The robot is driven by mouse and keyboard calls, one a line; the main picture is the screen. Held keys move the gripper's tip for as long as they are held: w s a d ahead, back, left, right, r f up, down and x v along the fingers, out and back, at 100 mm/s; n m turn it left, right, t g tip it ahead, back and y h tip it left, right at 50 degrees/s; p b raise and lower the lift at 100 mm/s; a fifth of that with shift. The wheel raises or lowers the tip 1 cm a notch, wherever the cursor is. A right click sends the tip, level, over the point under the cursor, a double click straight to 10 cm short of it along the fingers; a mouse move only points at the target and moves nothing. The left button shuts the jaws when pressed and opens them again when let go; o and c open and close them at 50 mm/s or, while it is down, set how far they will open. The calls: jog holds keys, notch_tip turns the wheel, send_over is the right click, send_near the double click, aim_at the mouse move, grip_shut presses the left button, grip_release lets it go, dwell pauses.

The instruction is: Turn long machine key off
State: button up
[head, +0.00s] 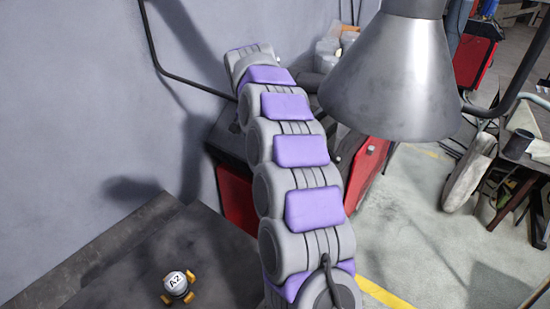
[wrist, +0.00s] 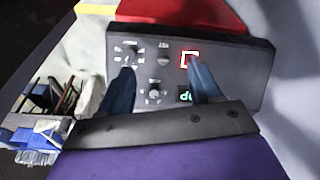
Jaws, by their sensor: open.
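In the wrist view a dark control panel (wrist: 228,65) fills the upper middle. It carries a knob at upper left (wrist: 130,51), a small middle knob (wrist: 163,58) and a lower knob (wrist: 154,92), a red-lit square (wrist: 189,58) and a green display (wrist: 185,95). I cannot tell which control is the long key. My gripper (wrist: 158,67) is open in front of the panel, its two blue fingers spread around the middle and lower knobs. The left finger partly overlaps the upper-left knob's area; contact cannot be judged. In the head view my arm hides the gripper and panel.
The dark-topped machine with red sides (head: 237,197) stands by the grey wall (head: 80,100). A metal cone-shaped hood (head: 395,80) hangs right of my arm. Open floor (head: 420,255) lies at right.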

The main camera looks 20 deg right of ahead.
jog(key=w+d+f+m+h, duration=0.2)
jog(key=w+d+f+m, duration=0.1)
jog(key=w+d, duration=0.3)
jog(key=b+x, duration=0.1)
jog(key=x, duration=0.4)
jog(key=w+a+x, duration=0.1)
jog(key=x, duration=0.5)
jog(key=a+b+x, duration=0.1)
jog(key=x, duration=0.5)
jog(key=shift+w+d+f+b, duration=0.1)
jog(key=shift+w+f+b, duration=0.25)
jog(key=shift+w, duration=0.1)
jog(key=shift+c, duration=0.3)
jog(key=shift+t, duration=0.3)
jog(key=c, duration=1)
jog(key=shift+r, duration=0.1)
